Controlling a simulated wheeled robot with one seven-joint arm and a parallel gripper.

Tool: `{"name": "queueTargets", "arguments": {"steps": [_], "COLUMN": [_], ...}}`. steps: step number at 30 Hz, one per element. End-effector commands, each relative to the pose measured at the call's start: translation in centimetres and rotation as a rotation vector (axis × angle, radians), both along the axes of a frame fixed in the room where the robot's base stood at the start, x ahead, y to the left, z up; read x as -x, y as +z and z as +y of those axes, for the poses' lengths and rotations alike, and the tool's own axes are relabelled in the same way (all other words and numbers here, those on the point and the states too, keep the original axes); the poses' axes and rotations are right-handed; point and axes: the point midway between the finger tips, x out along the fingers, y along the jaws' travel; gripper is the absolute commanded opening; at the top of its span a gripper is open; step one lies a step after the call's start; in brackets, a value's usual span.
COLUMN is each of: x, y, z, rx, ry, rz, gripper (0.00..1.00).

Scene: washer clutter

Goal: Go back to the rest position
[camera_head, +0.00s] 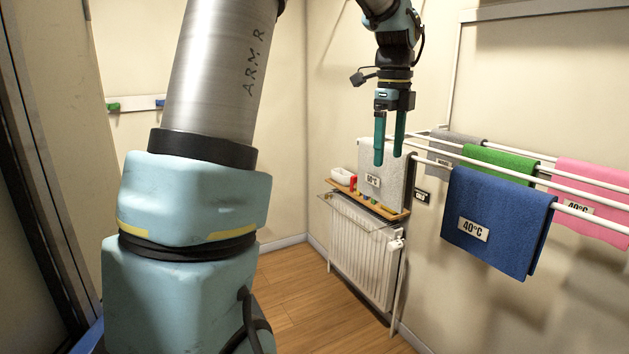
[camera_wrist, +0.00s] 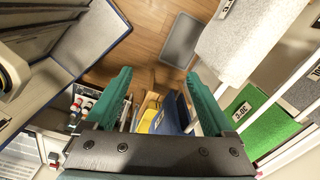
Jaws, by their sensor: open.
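My gripper (camera_head: 388,160) hangs in the air, pointing down, in the upper middle of the head view. Its two teal fingers are apart with nothing between them. In the wrist view my gripper (camera_wrist: 158,80) also shows its fingers wide apart, with no object held. In the head view the fingers overlap a light grey towel (camera_head: 395,178) behind them; whether they touch it cannot be told from this view. My arm fills the left-middle of the head view and hides part of the room.
A drying rack to the right carries a blue towel (camera_head: 495,215), green towel (camera_head: 497,160), pink towel (camera_head: 590,190) and grey towel (camera_head: 455,150). A radiator (camera_head: 362,250) stands below a wooden shelf (camera_head: 395,213). Bottles (camera_wrist: 82,105) show at lower left in the wrist view.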

Motion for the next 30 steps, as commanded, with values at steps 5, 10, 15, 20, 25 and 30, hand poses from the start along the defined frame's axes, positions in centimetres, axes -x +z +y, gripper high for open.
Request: {"name": "queueTargets", "arguments": {"steps": [5,10,15,20,25,30], "x": [0.3,1.1,3.6,7.3,11.0,12.7], "y": [-2.4,-5.5,-10.1,-14.0,-16.7,-17.8], "z": [2.7,6.5,12.2,17.3,20.7,22.0], "rx": [0.007,0.023,0.057,0.103,0.149,0.175], "ry": [0.241,0.576,1.094,1.604,2.006,2.188], "rz": [-0.009,-0.022,-0.036,-0.045,-0.045,-0.044], "gripper": [0.87,0.87,0.87,0.87,0.87,0.87]}}
